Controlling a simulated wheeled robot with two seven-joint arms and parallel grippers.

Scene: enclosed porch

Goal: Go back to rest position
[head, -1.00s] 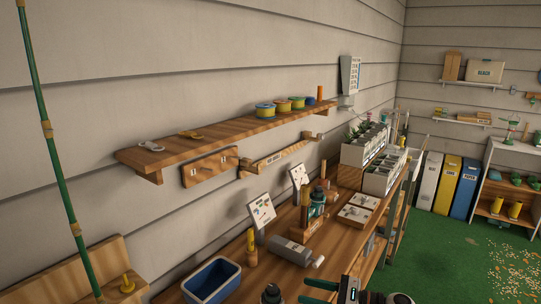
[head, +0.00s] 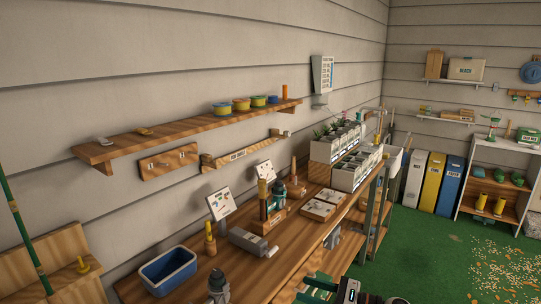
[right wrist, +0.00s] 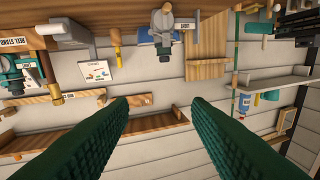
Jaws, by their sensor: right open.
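My right gripper (head: 316,287) shows at the bottom edge of the head view, low in front of the wooden workbench (head: 285,262). In the right wrist view its two dark green fingers (right wrist: 157,103) stand wide apart with nothing between them. That view shows the wall and bench upside down, with the wall shelf and pegs beyond the fingers. My left gripper is not in view.
A blue bin (head: 168,271), a grey device (head: 253,242) and seedling trays (head: 350,178) stand on the bench. A wall shelf (head: 190,130) runs above it. Green floor (head: 420,255) is open at right, with spilled bits beyond.

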